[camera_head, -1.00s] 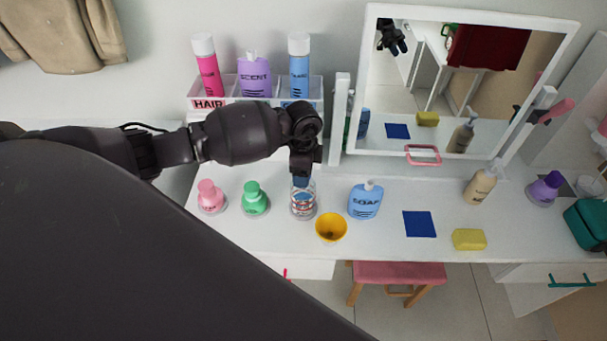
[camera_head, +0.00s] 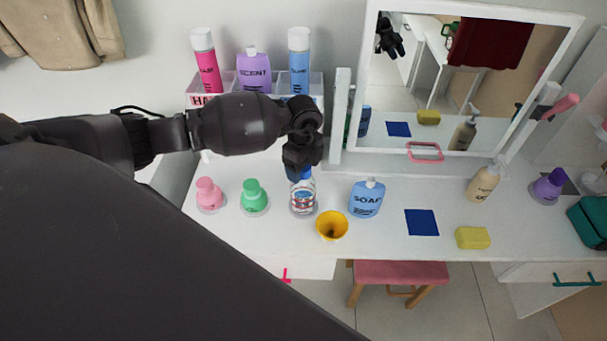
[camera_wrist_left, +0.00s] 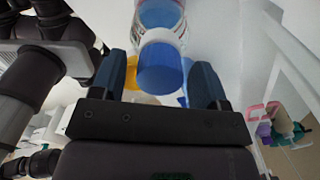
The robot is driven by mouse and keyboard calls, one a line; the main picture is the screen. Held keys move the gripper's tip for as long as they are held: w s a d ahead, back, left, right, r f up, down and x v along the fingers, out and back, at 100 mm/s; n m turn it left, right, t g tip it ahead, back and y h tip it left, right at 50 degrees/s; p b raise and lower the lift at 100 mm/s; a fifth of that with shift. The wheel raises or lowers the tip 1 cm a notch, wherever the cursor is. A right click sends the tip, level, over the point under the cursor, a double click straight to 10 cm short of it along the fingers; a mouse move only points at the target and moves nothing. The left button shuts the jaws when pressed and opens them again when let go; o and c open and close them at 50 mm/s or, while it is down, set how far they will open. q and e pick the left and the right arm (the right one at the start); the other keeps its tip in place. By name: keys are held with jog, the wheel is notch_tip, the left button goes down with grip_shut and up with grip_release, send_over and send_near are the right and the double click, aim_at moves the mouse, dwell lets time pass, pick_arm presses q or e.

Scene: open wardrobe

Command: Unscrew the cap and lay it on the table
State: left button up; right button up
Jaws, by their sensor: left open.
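A clear bottle with a red and blue label (camera_head: 303,199) stands upright on the white table, with its blue cap (camera_wrist_left: 160,70) on top. My left gripper (camera_head: 299,170) is over the bottle, pointing down. In the left wrist view its two blue fingers are apart on either side of the cap, with gaps to it; the gripper (camera_wrist_left: 160,82) is open and holds nothing. In the head view the gripper partly hides the cap. My right gripper is not in view.
The white table (camera_head: 270,235) has a pink bottle (camera_head: 209,194) and a green bottle (camera_head: 254,197) left of the clear bottle. A yellow cup (camera_head: 332,225) and a blue soap bottle (camera_head: 367,199) stand close at right. A blue square (camera_head: 421,222) lies farther right, before a mirror.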

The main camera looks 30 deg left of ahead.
pick_arm(q)
jog(key=m+b, duration=0.1)
jog(key=m, duration=0.3)
jog(key=shift+f+m+b, duration=0.1)
jog(key=shift+m+b, duration=0.2)
jog(key=m+b, duration=0.2)
jog(key=m, duration=0.3)
jog(key=shift+m, duration=0.5)
